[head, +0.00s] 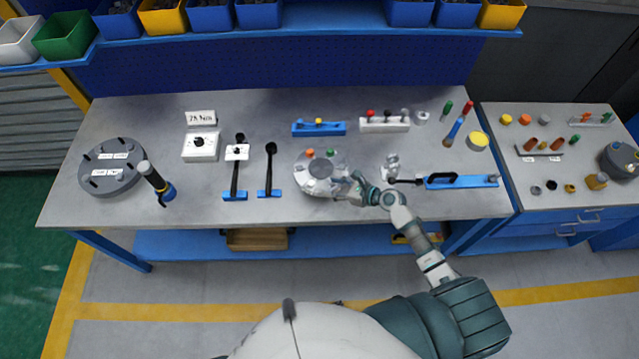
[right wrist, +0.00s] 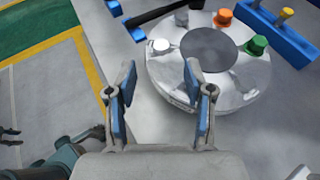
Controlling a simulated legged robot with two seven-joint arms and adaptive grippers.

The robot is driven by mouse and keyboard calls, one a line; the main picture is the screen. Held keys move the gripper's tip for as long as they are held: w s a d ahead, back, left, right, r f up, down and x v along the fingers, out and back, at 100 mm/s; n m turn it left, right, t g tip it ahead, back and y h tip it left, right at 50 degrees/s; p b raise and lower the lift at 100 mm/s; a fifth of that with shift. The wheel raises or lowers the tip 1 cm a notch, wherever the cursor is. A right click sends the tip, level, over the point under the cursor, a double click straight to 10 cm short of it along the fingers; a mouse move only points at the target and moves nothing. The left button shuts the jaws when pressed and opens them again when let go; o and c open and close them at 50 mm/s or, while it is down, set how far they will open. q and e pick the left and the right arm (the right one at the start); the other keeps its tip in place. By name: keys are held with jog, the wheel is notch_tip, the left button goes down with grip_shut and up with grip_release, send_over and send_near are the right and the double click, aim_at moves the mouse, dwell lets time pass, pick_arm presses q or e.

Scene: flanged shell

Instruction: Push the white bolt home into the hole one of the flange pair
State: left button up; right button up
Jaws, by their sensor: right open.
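The flange pair (head: 322,188) is a round, shiny metal piece with a dark centre disc on the bench, left of my right gripper (head: 358,185). In the right wrist view the flange (right wrist: 215,90) carries the white bolt (right wrist: 161,46) with its head standing up at the rim. An orange bolt (right wrist: 224,17), a green bolt (right wrist: 257,45) and a grey one (right wrist: 195,5) also stand around the disc. My right gripper (right wrist: 160,85) is open and empty at the flange's near edge, with the white bolt beyond the fingertips. How deep the white bolt sits is unclear.
Two black-handled tools (head: 269,170) stand left of the flange. A blue rack (head: 319,130) and a white rack (head: 385,126) stand behind it. A blue bar tool (head: 461,182) lies to the right. Bare bench shows between these.

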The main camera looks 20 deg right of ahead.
jog(key=v, duration=0.2)
jog(key=shift+s+d+r, duration=0.15)
jog(key=shift+s+d, duration=0.1)
jog(key=shift+s, duration=0.05)
dwell(0.3)
